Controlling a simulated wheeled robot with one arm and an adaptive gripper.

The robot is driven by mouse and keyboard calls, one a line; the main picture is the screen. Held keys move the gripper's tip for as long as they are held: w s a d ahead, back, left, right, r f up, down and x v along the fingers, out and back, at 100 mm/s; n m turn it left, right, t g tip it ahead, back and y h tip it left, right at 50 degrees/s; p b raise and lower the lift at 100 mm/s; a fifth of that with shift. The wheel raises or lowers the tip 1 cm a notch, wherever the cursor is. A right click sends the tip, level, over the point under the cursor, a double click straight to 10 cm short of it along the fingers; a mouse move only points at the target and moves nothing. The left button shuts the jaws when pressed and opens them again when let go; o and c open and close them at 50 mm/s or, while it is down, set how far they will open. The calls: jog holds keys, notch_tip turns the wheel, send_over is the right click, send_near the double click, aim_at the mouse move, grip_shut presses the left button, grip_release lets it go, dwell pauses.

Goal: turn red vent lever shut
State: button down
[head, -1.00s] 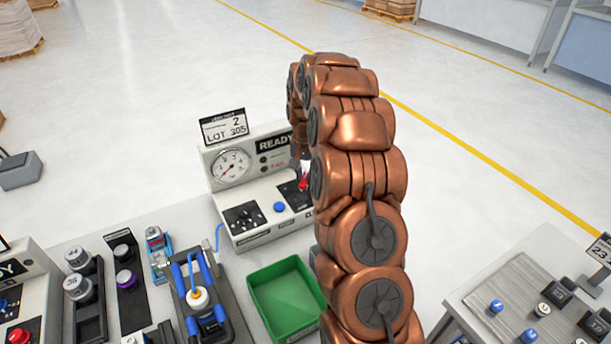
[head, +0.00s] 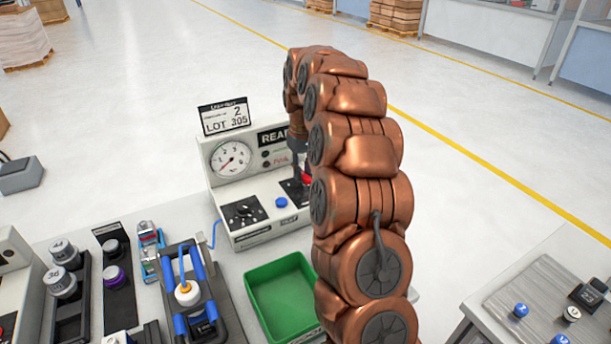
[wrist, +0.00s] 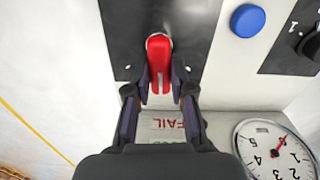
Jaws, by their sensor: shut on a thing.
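The red vent lever (wrist: 159,58) stands on a dark plate (wrist: 120,30) on the test station. In the wrist view my gripper (wrist: 160,88) has one finger on each side of the lever and is shut on it. The lever's handle points toward the gripper's palm. In the head view a bit of the red lever (head: 307,178) shows beside my gripper (head: 302,178), and my copper arm hides the station's right end.
The station has a pressure gauge (head: 231,159), a blue button (head: 281,202) and a black knob plate (head: 243,212). A green bin (head: 281,299) and a clamp fixture (head: 188,290) stand in front. Another bench is at the right.

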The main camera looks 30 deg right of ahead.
aim_at(299, 187)
jog(key=n, duration=0.1)
jog(key=n+b, duration=0.1)
jog(key=n, duration=0.1)
jog(key=shift+a+f+n, duration=0.1)
jog(key=shift+a+n, duration=0.2)
jog(key=shift+a, duration=0.05)
jog(key=n, duration=0.2)
jog(key=n+b, duration=0.1)
jog(key=n, duration=0.1)
jog(key=shift+s+a, duration=0.25)
jog(key=shift+a, duration=0.1)
jog(key=shift+n, duration=0.3)
jog(key=c, duration=1)
grip_release()
jog(key=shift+r, duration=0.25)
notch_tip(299, 187, up, 12)
jog(key=shift+f, duration=0.15)
